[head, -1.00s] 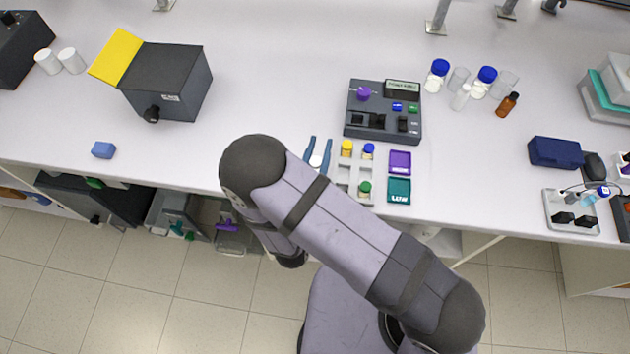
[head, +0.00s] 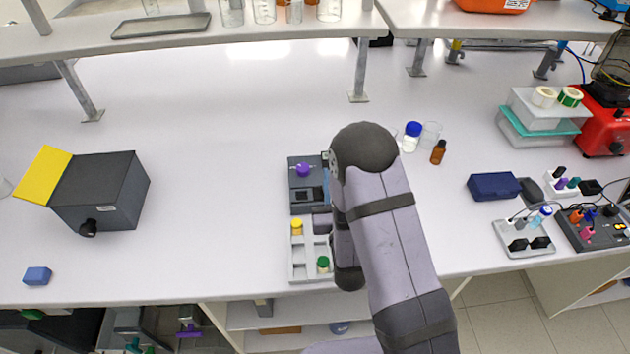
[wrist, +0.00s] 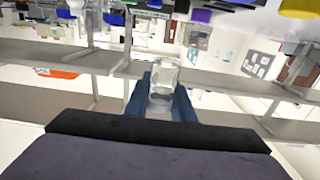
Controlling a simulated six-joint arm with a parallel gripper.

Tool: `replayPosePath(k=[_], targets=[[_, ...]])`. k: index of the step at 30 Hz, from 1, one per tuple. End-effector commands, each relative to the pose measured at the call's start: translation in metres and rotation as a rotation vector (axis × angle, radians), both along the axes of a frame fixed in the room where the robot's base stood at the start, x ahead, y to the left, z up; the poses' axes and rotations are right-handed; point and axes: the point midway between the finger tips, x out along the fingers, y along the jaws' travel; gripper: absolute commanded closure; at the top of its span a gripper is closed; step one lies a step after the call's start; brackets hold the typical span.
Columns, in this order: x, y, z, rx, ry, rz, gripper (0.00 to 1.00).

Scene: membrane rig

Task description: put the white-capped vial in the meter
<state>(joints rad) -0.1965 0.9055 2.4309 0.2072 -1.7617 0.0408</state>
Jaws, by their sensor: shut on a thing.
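My gripper (wrist: 162,101) has its blue fingers shut on a clear glass vial (wrist: 163,76) in the wrist view. Its cap cannot be made out there. In the head view my arm hides the gripper and the held vial. The meter (head: 300,204) is a dark grey box with a purple knob (head: 303,170), left of my arm. My arm covers its right part. I cannot tell how far the vial is from the meter.
A light grey rack (head: 298,268) in front of the meter holds a yellow-capped vial (head: 297,227) and a green-capped vial (head: 323,264). A dark box with a yellow flap (head: 100,190) stands left. Bottles (head: 412,136) stand right, behind my arm. The bench between box and meter is clear.

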Motion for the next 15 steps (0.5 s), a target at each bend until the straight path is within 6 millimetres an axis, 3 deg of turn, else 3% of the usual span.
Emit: replayPosePath(k=[2, 6, 15], targets=[[0.003, -0.016, -0.010, 0.000, -0.002, -0.026, 1.00], [0.018, -0.029, -0.009, 0.001, -0.007, -0.088, 1.00], [0.055, -0.036, 0.012, 0.006, -0.010, -0.255, 1.00]])
